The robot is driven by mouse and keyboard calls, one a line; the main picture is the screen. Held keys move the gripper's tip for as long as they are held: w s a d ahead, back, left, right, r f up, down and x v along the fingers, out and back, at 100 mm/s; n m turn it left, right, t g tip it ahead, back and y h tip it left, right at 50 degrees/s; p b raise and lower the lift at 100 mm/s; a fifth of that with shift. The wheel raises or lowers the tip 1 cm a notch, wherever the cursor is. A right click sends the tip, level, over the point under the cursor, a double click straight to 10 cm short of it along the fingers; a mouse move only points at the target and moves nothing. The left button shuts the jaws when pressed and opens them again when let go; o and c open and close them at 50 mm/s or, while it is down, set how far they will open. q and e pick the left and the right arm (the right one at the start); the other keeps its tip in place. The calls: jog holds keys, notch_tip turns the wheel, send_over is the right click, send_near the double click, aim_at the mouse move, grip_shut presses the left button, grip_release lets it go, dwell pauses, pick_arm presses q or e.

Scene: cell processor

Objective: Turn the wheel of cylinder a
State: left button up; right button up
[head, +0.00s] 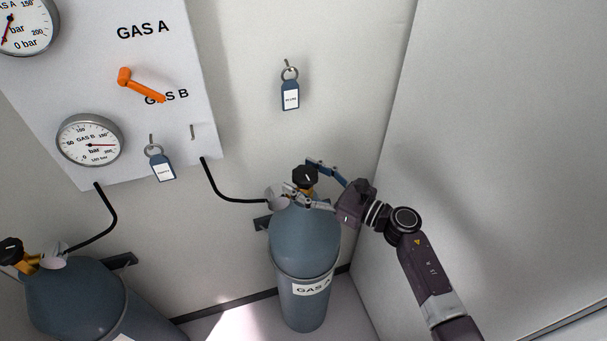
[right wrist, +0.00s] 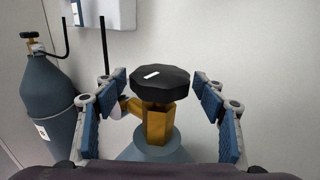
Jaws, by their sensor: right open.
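Cylinder A (head: 304,240) is a blue-grey gas bottle labelled GAS A, upright in the corner. Its black wheel (head: 305,176) tops a brass valve; a white mark shows on the wheel (right wrist: 161,86) in the right wrist view. My right gripper (head: 316,183) comes in from the right at the cylinder's top. In the right wrist view, its open blue-padded fingers (right wrist: 160,88) stand on both sides of the wheel and valve, with gaps to the wheel. My left gripper is not in view.
A second cylinder (head: 80,300) stands at lower left. The wall panel (head: 185,60) bears an orange handle (head: 140,86) and gauges. Key tags (head: 290,95) hang on the wall. A black hose (head: 225,197) runs from the panel to cylinder A. A wall (head: 490,150) bounds the right side.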

jog(key=c, duration=1.2)
jog(key=m+t+h, duration=0.4)
jog(key=h, duration=0.1)
jog(key=shift+m+t+p, duration=0.35)
jog(key=shift+m+t, duration=0.05)
jog(key=shift+w+d+f+m+t+h+b, duration=0.1)
jog(key=shift+m+t+h+b, duration=0.35)
jog(key=shift+m+h, duration=0.85)
jog(key=shift+m+t+h+b, duration=0.1)
jog(key=shift+m+t+h, duration=0.65)
jog(key=shift+h, duration=1.15)
jog(key=shift+m+h, duration=0.25)
jog(key=shift+h, duration=0.15)
jog(key=o, duration=1.2)
